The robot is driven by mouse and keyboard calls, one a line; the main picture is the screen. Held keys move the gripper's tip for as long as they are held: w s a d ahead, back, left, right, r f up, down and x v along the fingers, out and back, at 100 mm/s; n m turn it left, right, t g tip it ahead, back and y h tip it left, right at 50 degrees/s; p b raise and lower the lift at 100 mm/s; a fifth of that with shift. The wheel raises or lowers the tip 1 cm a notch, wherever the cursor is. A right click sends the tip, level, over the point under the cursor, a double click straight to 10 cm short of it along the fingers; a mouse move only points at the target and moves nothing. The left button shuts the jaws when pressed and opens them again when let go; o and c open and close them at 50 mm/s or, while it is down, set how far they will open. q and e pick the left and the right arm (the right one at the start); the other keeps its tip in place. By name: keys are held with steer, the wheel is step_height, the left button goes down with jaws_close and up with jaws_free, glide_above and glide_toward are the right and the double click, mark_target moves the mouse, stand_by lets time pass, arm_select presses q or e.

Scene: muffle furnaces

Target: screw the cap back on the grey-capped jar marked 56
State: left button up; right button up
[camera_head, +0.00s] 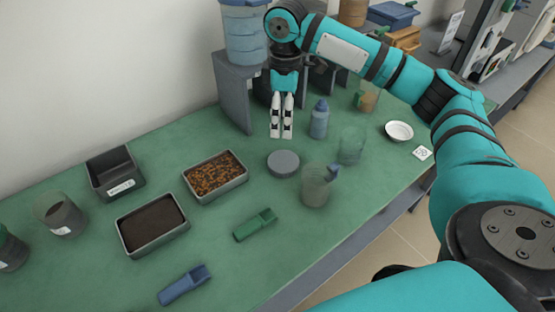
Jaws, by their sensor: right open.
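A round grey lid (283,163) lies flat on the green bench, near the middle of the view. An open labelled jar with dark contents (62,217) stands at the far left. I cannot read the number 56 on any of them. My right gripper (281,131) is open and empty, pointing down above the bench behind the grey lid, apart from it. My left gripper is out of view.
Trays of dark soil (152,224) and brown grains (215,178) and an empty black bin (115,172) stand left. A green scoop (255,224) and a blue scoop (185,285) lie in front. A grey-blue bottle (319,119) and white dish (399,131) stand at right.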

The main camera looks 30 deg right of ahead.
glide_above(284, 161)
steer(key=f, duration=1.1)
steer(key=shift+s, duration=0.2)
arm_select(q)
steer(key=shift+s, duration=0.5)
arm_select(e)
steer(key=shift+a+f, duration=0.1)
steer(key=shift+f, duration=0.15)
steer(key=f, duration=0.5)
steer(key=shift+w+f+p, duration=0.15)
steer(key=shift+w+p, duration=0.1)
steer(key=shift+p, duration=0.15)
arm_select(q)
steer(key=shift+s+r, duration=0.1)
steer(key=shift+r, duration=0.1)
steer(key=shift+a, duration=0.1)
arm_select(e)
steer(key=c, duration=0.7)
